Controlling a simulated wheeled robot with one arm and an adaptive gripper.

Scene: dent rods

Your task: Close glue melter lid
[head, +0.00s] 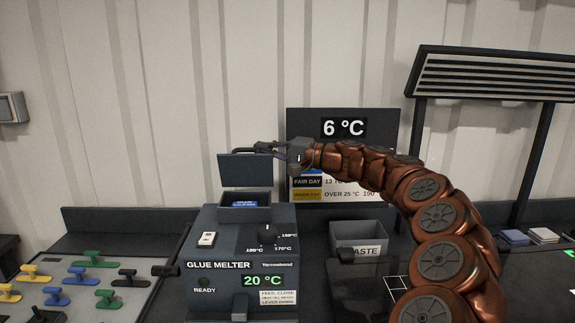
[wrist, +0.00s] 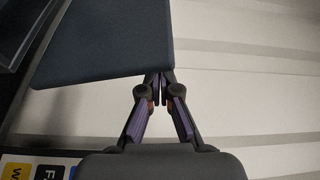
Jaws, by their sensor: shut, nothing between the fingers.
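The glue melter (head: 240,255) is a dark box on the bench with a green 20 °C display. Its lid (head: 245,169) stands raised and upright behind the open tank (head: 245,198), where something blue shows inside. My gripper (head: 262,148) reaches in from the right at the lid's upper right corner. In the wrist view the lid (wrist: 105,40) is a dark panel at the upper left. The shut fingertips of my gripper (wrist: 159,78) are at its lower right corner, with nothing between them. I cannot tell whether they touch the lid.
A 6 °C sign board (head: 343,128) stands behind my arm. A waste bin (head: 358,238) is right of the melter. A tray of coloured tabs (head: 85,285) lies left. A lamp (head: 490,72) on posts stands at the right. Above the melter is free room.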

